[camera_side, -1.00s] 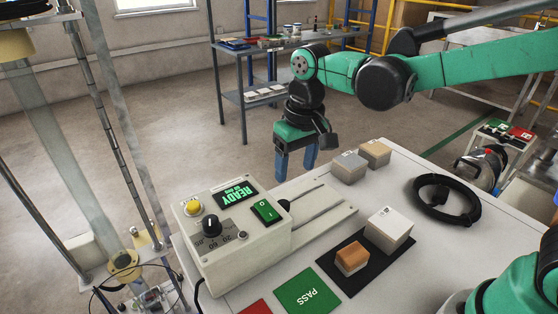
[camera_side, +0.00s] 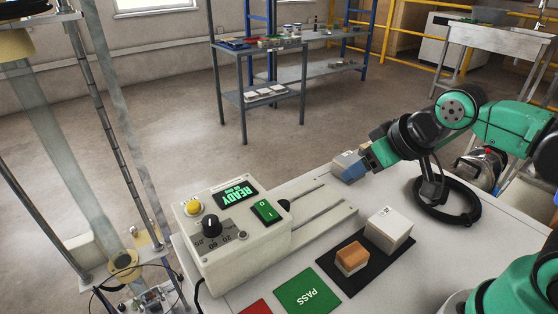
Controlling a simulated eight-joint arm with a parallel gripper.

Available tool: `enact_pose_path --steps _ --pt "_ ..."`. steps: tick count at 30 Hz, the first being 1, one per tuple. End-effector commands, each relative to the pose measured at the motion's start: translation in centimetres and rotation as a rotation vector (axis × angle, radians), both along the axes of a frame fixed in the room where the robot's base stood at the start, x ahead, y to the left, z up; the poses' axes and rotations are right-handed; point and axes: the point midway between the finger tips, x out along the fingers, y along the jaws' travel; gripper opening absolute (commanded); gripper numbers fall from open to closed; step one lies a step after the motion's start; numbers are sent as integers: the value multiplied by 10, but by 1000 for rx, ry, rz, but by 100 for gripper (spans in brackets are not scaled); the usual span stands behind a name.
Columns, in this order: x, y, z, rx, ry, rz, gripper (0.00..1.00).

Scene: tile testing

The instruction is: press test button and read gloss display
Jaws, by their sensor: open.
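The light grey tester box (camera_side: 225,262) stands on the white table with a lit display (camera_side: 236,196) that reads READY in green, with smaller text too small to read. A yellow round button (camera_side: 194,208), a black knob (camera_side: 212,226) and a green rocker switch (camera_side: 265,211) are on its sloped top. Which one is the test button is not marked legibly. My gripper (camera_side: 349,164) is open, behind and to the right of the box, away from the buttons.
An orange-brown block (camera_side: 352,259) and a white block (camera_side: 390,228) sit on a black mat (camera_side: 345,286). A green PASS pad (camera_side: 309,293) and a red pad (camera_side: 257,308) lie in front. A coiled black cable (camera_side: 465,212) lies at right, below my arm.

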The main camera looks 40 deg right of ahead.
Motion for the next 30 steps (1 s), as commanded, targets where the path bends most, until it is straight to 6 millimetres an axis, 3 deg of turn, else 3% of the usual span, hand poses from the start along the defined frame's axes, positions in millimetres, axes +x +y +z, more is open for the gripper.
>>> enact_pose_path --steps 1,5,30 --pt "0 0 0 0 0 0 35" --pt "0 0 0 0 1 0 0" --pt "0 0 0 0 2 0 0"
